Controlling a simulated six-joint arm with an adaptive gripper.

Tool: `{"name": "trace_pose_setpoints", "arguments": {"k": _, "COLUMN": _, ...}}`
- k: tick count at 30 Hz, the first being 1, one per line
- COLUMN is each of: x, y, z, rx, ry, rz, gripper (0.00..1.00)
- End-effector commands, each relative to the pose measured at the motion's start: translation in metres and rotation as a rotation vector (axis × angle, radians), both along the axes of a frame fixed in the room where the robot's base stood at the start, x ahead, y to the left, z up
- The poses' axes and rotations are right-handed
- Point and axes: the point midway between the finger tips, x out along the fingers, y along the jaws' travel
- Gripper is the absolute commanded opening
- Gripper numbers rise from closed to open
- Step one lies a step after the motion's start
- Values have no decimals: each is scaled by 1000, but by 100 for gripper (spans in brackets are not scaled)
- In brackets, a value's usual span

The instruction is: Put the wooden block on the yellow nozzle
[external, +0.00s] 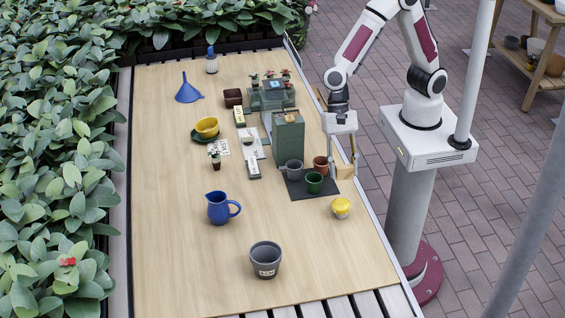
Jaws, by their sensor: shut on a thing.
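My gripper (343,165) is at the right edge of the table, fingers pointing down. It is shut on a small light wooden block (345,172), held between the fingertips beside the dark mat. The yellow nozzle (342,204) appears to be the yellow top of a small pale object standing on the table, a little nearer the camera than the block. The block and the nozzle are apart. The exact height of the block above the table is hard to tell.
A dark mat (296,191) with a grey cup (292,166), a terracotta pot (320,164) and a green cup (314,183) lies left of my gripper. A tall green box (287,140) stands behind. A blue pitcher (219,208) and grey pot (265,259) stand nearer; table around the nozzle is clear.

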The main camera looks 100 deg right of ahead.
Motion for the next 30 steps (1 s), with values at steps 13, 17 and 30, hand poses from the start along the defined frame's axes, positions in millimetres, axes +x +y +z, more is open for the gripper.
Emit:
{"name": "trace_pose_setpoints", "arguments": {"k": 13, "x": -1, "y": -1, "z": -51, "rx": -2, "ry": 3, "rz": -1, "gripper": 21}}
{"name": "trace_pose_setpoints", "arguments": {"k": 17, "x": 0, "y": 0, "z": -58, "rx": 0, "ry": 1, "rz": 0, "gripper": 21}}
{"name": "trace_pose_setpoints", "arguments": {"k": 30, "x": 0, "y": 0, "z": -62, "rx": 0, "ry": 1, "rz": 0, "gripper": 21}}
